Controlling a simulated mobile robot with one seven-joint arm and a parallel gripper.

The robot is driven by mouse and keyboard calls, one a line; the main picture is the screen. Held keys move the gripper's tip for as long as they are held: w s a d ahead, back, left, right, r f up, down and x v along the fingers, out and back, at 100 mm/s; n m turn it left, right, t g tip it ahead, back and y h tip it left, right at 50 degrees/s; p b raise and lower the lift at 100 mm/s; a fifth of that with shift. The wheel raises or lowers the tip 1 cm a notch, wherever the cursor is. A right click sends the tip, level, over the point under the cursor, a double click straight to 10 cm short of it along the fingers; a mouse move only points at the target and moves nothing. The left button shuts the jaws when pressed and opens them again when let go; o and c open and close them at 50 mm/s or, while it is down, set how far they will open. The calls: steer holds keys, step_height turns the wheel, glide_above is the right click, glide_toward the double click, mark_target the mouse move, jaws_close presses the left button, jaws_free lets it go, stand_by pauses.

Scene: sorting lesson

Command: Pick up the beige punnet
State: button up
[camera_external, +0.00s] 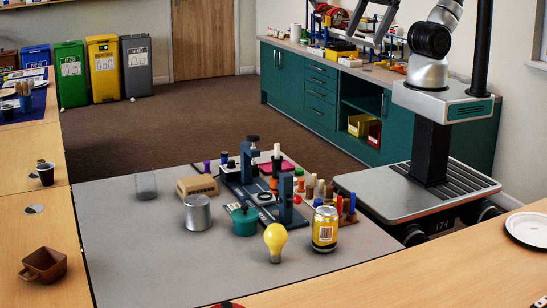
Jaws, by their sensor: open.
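A small tan, box-like thing (197,186), the only one that fits the beige punnet, sits on the grey table top, left of the dark blue clamp device. It is small in the view, and I cannot tell whether its top is open. My gripper (365,38) shows at the top edge, its two grey fingers apart with nothing seen between them. It is high up and well away from the tan thing, and its upper part is cut off by the frame.
A clear glass (146,186), a grey metal can (198,213), a teal pot (244,221), a yellow bulb (275,241) and a yellow can (325,230) stand around it. The clamp device (262,195) and several pegs lie to the right. The table's front left is clear.

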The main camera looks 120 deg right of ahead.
steer(key=shift+s+r, duration=0.15)
steer(key=shift+s, duration=0.15)
steer(key=c, duration=0.3)
